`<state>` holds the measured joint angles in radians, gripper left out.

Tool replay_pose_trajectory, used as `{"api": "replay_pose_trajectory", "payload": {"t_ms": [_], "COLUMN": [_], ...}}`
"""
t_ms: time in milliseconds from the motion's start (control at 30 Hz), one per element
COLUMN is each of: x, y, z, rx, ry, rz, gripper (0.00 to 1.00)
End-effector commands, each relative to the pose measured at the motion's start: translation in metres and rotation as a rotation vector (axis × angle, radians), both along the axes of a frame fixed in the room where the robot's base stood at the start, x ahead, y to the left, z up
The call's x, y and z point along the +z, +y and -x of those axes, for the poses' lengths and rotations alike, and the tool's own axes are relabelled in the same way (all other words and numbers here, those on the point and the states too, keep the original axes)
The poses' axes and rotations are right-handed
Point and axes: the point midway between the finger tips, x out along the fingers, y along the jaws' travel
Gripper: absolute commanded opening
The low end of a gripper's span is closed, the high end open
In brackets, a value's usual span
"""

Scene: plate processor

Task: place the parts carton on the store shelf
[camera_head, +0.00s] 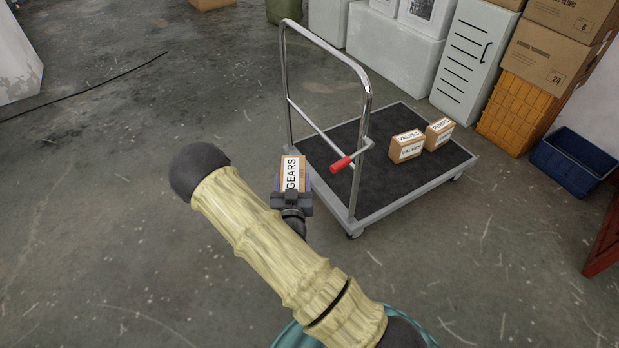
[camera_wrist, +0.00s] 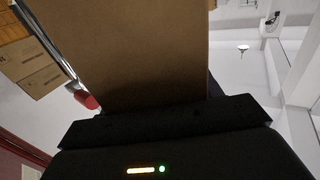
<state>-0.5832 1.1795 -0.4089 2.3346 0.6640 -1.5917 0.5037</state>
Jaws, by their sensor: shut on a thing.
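My gripper (camera_head: 291,194) is shut on a small brown carton (camera_head: 292,172) labelled GEARS, held in front of the cart's handle. The carton's plain brown side (camera_wrist: 130,50) fills much of the wrist view, above the dark gripper body (camera_wrist: 165,125). Two more small cartons, one labelled VALVES (camera_head: 406,146) and one whose label is hard to read (camera_head: 439,132), stand side by side on the cart deck. No carton labelled parts and no store shelf can be made out in either view.
A blue crate (camera_head: 573,160), orange crates (camera_head: 520,110) and cardboard boxes (camera_head: 550,55) line the right.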

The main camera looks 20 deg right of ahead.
Motion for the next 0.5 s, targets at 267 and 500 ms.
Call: {"api": "replay_pose_trajectory", "payload": {"t_ms": [267,500], "x": [0.049,0.086], "y": [-0.001,-0.001], "z": [0.002,0.005], "rx": [0.035,0.066], "ry": [-0.008,-0.013], "rz": [0.006,0.008], "gripper": [0.00,0.00]}}
